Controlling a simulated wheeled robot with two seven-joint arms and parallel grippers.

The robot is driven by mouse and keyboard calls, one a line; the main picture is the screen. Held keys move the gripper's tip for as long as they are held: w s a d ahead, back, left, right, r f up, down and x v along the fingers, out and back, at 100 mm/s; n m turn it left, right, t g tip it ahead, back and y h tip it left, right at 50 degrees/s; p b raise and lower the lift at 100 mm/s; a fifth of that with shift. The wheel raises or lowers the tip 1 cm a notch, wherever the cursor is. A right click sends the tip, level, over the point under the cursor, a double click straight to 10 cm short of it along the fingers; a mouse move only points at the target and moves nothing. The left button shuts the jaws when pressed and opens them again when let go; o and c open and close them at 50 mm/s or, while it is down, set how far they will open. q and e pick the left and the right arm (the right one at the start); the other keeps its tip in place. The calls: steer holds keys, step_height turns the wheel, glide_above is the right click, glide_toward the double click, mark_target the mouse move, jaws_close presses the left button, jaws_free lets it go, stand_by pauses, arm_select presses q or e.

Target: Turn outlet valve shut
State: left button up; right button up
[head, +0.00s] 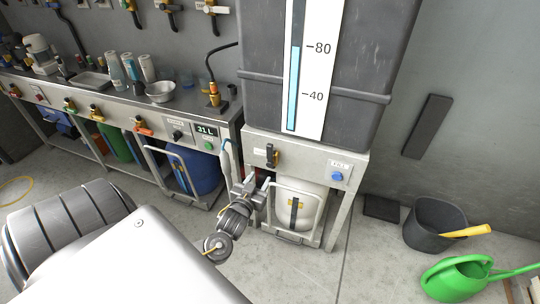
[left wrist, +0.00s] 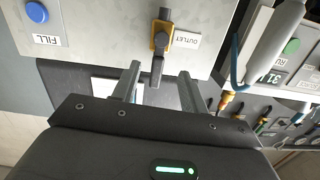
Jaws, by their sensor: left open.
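The outlet valve (head: 272,156) sits on the grey front panel under the tall tank, with a dark handle on a brass-coloured body. In the left wrist view the valve (left wrist: 160,40) is beside an upside-down OUTLET label (left wrist: 187,40). My left gripper (head: 252,187) is open and empty, below and slightly left of the valve in the head view. In the left wrist view its two fingers (left wrist: 157,85) flank the end of the dark handle in the picture. I cannot tell whether either finger touches it. My right gripper is not in view.
A blue FILL button (head: 337,176) is on the same panel, right of the valve. A white canister (head: 297,205) stands below. A bench (head: 150,115) with several valves is at left. A bucket (head: 435,225) and green watering can (head: 455,280) stand on the floor at right.

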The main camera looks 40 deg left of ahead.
arm_select(q)
steer(key=t, duration=0.1)
glide_toward(269, 152)
steer(key=shift+n, duration=0.4)
steer(key=x, duration=1.1)
steer(key=shift+c, duration=0.2)
jaws_close()
